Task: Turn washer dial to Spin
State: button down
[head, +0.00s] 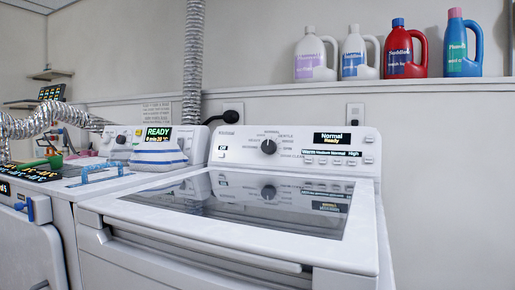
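The washer (345,247) stands in the middle foreground with its glass-topped lid shut. Its dark round dial (268,146) sits near the middle of the white control panel (240,140), with small cycle labels around it. "Normal" and "Gentle" can be partly read; I cannot make out a "Spin" label or where the dial's mark points. The panel display (335,138) reads "Normal Ready". My gripper is not in view.
A second machine (35,235) stands close on the left, its display (158,133) reading "READY". A white-and-blue object (158,153) rests by it. Several bottles, including a red one (400,60), stand on the ledge above. The space before the dial looks clear.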

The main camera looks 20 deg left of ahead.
aim_at(268, 146)
jog(key=i+j+u, duration=0.1)
jog(key=u, duration=0.6)
jog(key=k+j, duration=0.1)
jog(key=j, duration=0.25)
